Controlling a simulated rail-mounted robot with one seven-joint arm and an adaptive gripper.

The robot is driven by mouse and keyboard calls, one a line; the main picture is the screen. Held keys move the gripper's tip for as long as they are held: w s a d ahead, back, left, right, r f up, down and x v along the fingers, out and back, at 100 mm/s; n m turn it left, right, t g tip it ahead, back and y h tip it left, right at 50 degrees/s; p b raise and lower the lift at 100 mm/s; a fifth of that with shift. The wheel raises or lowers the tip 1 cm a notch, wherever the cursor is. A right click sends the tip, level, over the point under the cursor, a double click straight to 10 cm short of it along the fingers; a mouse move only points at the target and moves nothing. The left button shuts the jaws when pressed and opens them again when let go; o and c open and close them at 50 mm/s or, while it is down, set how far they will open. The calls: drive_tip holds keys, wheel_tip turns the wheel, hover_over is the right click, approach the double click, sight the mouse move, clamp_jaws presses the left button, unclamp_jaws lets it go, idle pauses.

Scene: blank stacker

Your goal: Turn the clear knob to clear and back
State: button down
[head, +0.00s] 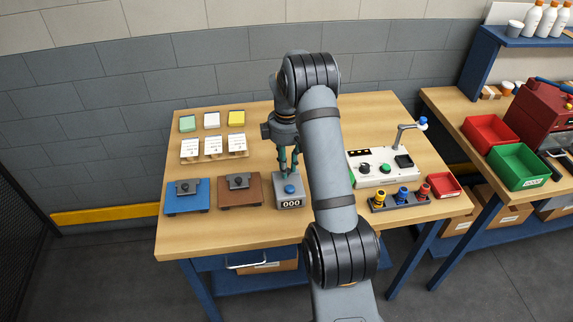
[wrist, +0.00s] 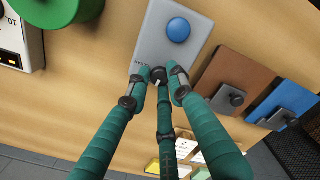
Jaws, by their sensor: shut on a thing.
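The clear knob (wrist: 158,74) is a small dark knob with a white mark, partly covered by my fingers. My gripper (head: 289,172) points down at the back of the box. In the wrist view its green fingers close around the knob. The fingers hide the knob in the head view.
A brown fixture (head: 240,190) and a blue fixture (head: 187,199) stand left of the box. A white control panel (head: 375,168) and a row of coloured knobs (head: 403,197) are to the right. Cards and coloured pads lie behind. Bare table lies in front.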

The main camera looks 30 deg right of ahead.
drive_tip(key=shift+n, duration=0.4)
drive_tip(key=c, duration=1.5)
unclamp_jaws()
drive_tip(key=shift+c, duration=0.2)
wheel_tip(320, 180, up, 12)
drive_tip(key=shift+f, duration=0.1)
